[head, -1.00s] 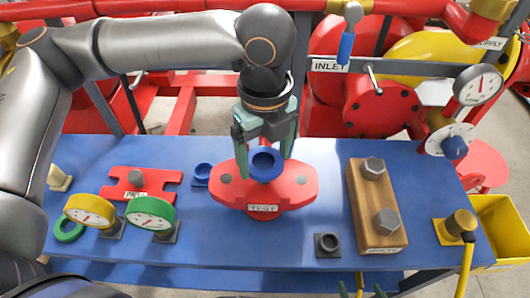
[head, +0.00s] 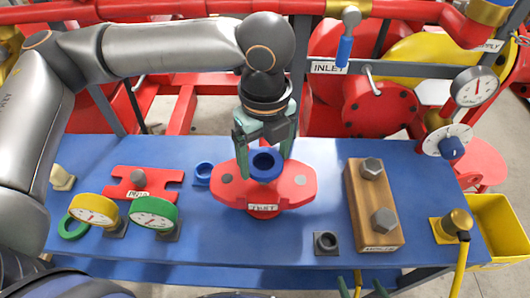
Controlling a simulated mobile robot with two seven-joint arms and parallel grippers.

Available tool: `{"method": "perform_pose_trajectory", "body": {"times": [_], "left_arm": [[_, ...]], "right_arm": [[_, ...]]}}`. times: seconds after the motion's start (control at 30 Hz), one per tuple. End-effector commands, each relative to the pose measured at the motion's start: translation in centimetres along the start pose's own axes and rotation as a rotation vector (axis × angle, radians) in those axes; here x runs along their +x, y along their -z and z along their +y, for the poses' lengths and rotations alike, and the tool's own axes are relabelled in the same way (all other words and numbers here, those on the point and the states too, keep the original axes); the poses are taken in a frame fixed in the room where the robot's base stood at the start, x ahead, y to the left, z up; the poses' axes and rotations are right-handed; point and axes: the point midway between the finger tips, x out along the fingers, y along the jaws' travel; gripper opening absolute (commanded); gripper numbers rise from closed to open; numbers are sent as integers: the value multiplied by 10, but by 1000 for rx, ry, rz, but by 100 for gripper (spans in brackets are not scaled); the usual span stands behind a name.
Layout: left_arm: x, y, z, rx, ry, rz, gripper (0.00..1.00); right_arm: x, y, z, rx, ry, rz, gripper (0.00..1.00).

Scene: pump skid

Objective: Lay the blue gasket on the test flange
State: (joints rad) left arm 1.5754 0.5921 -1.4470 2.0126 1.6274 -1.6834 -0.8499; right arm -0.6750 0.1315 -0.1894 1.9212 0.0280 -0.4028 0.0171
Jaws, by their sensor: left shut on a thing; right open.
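The blue gasket (head: 266,164) is a thick ring with a dark opening.
On the blue bench (head: 215,235) are a red plate (head: 120,183), yellow (head: 92,209) and green gauges (head: 153,212), a small blue cup (head: 203,172), a dark socket (head: 326,242) and a wooden block with bolts (head: 373,205). A yellow bin (head: 500,225) stands right.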

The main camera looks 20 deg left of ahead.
Motion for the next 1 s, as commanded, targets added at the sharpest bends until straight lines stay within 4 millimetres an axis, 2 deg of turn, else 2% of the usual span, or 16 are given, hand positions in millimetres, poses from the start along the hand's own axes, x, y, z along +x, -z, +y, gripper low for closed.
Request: {"method": "perform_pose_trajectory", "body": {"times": [1.0], "left_arm": [[0,0,0,0,0,0,33]], "right_arm": [[-9,9,0,-1,-1,-3,100]]}}
